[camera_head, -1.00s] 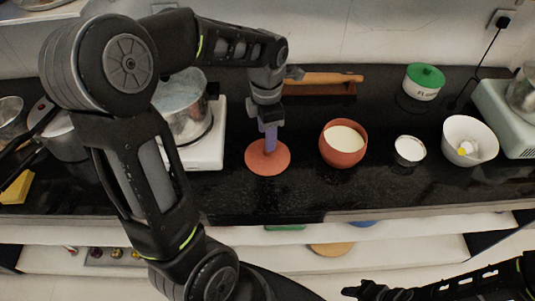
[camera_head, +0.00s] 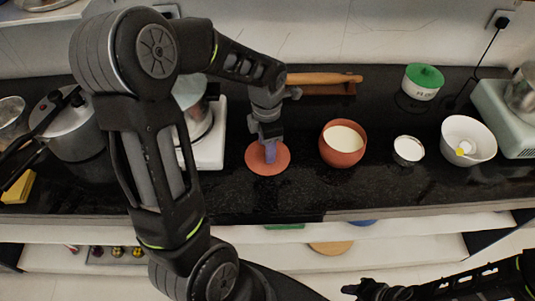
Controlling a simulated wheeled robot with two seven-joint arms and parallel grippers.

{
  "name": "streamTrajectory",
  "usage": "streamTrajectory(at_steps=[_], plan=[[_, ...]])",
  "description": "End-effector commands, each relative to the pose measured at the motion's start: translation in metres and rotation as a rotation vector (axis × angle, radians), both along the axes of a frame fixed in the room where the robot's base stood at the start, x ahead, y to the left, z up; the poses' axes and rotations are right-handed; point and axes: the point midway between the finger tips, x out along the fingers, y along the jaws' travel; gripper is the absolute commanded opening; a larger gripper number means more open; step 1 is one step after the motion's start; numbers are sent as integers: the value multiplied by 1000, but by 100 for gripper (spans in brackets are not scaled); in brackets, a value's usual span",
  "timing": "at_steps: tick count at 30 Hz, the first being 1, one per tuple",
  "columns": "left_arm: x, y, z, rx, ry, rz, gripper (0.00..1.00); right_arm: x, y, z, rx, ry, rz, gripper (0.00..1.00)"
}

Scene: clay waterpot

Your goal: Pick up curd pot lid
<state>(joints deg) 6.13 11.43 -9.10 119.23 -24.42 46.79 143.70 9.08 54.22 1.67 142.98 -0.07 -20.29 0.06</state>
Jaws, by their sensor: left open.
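The curd pot lid (camera_head: 254,164) is a flat, round terracotta disc lying on the black counter, left of the curd pot. My left gripper (camera_head: 270,153) points down over the lid's middle, its purplish fingers covering part of it. It is open, and I cannot tell whether the fingers touch the lid. Any knob on the lid is hidden by the fingers. The terracotta curd pot (camera_head: 343,158) stands upright and uncovered, with white curd inside. My right arm lies at the bottom right; its gripper end (camera_head: 362,289) is dark and its jaw state is unclear.
A small bowl of white stuff (camera_head: 408,150) and a white bowl (camera_head: 480,132) stand right of the pot. A rolling pin (camera_head: 322,79) lies behind, and a green-lidded container (camera_head: 423,80) stands at the back right. A stove (camera_head: 212,145) is left of the lid.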

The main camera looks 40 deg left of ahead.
Motion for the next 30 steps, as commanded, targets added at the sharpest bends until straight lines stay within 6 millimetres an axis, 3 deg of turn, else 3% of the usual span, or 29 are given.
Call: streamTrajectory(at_steps=[9, 26, 30], plan=[[0, 0, 0, 0, 0, 0, 47, 0, 0, 0, 0, 0, 0, 39], [0, 0, 0, 0, 0, 0, 1, 0, 0, 0, 0, 0, 0, 39], [0, 0, 0, 0, 0, 0, 0, 0, 0, 0, 0, 0, 0, 39]])
